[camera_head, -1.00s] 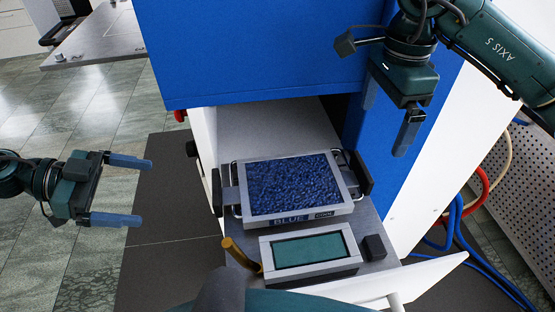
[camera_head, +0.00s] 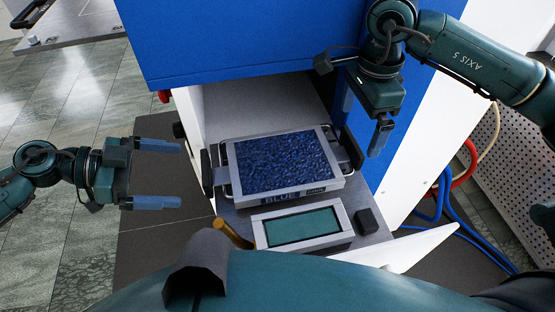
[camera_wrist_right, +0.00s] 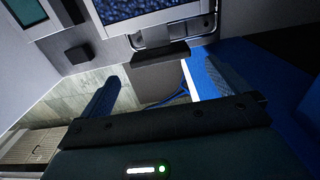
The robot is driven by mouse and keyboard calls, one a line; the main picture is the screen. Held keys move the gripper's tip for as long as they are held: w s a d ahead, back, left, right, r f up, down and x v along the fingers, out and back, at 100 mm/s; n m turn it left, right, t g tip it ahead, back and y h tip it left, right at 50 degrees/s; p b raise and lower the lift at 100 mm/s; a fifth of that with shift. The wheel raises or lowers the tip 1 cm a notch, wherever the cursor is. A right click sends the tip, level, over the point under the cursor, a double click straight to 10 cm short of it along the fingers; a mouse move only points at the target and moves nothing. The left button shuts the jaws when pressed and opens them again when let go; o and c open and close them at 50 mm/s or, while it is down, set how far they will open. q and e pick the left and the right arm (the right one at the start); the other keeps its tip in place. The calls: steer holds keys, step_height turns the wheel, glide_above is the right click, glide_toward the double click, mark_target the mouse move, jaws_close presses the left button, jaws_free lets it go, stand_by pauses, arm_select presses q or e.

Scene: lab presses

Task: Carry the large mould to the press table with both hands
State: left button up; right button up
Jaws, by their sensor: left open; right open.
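The large mould (camera_head: 233,180) is a grey metal frame filled with blue granules, its front edge marked BLUE. It lies flat on the grey shelf of a blue and white machine, with a dark handle (camera_head: 207,172) on its left side and another (camera_head: 352,147) on its right. My left gripper (camera_head: 156,174) is open and empty, just left of the left handle. My right gripper (camera_head: 363,113) is open and empty, above and beside the right handle. The right wrist view shows its spread fingers (camera_wrist_right: 163,88) below the mould's edge (camera_wrist_right: 165,14), apart from it.
A smaller frame with a teal panel (camera_head: 300,226), a black block (camera_head: 367,221) and a brass-coloured rod (camera_head: 233,233) are in front of the mould. The blue housing (camera_head: 235,40) overhangs behind. A grey table (camera_head: 75,25) stands at the far left. Hoses (camera_head: 440,200) lie at the right.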

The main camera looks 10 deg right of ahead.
mark_target(355, 140)
arm_select(q)
steer(key=shift+x, duration=2.8)
arm_select(e)
steer(key=shift+f, duration=2.75)
